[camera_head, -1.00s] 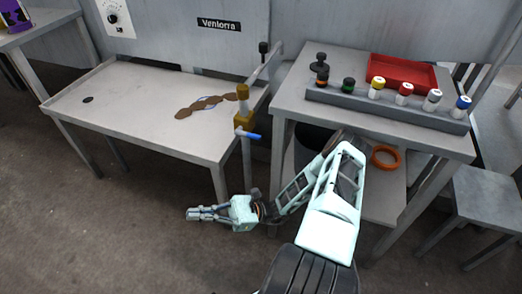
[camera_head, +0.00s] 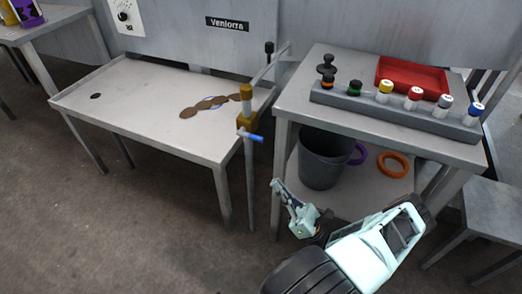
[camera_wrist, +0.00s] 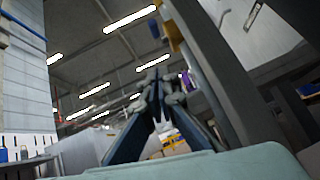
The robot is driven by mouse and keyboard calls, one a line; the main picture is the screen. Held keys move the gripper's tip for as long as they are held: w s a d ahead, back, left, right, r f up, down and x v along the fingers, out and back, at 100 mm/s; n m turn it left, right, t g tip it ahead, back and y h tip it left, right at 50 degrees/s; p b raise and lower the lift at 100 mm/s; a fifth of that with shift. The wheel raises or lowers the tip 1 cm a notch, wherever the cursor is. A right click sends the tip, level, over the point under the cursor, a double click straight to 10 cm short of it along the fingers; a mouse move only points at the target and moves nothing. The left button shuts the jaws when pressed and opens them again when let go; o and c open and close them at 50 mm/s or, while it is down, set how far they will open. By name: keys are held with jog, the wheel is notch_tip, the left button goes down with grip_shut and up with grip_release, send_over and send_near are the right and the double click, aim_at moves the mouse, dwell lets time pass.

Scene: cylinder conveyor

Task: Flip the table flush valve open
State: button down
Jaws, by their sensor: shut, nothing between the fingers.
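The flush valve is a brass-coloured body (camera_head: 247,122) on a vertical pipe at the right front corner of the metal table (camera_head: 190,140). Its blue lever (camera_head: 252,137) sticks out to the right and slightly down. My gripper (camera_head: 276,183) is shut and empty, below and a little right of the valve, beside the right-hand bench. It points up and touches nothing that I can see. In the wrist view the closed fingers (camera_wrist: 154,78) point up towards the ceiling. A brass-coloured part shows near the top of that view, beside a grey post, but I cannot tell which part it is.
The right-hand bench (camera_head: 400,130) carries a red tray (camera_head: 412,76) and a grey rack (camera_head: 395,112) of several capped bottles. Its lower shelf holds a dark bucket (camera_head: 323,160), an orange ring (camera_head: 393,165) and a purple ring (camera_head: 358,154).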

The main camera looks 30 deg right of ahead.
send_near(251, 136)
jog(key=w+a+f, duration=0.2)
jog(key=w, duration=0.1)
jog(key=shift+w+d+r+b, duration=0.15)
jog(key=shift+r+b, duration=0.1)
jog(key=shift+r, duration=0.5)
jog(key=shift+w+a+r+b, duration=0.1)
jog(key=shift+w+r+b, duration=0.1)
jog(key=shift+r, duration=0.55)
jog(key=shift+w+d+r+b, duration=0.15)
jog(key=shift+r+b, duration=0.1)
jog(key=shift+r, duration=0.5)
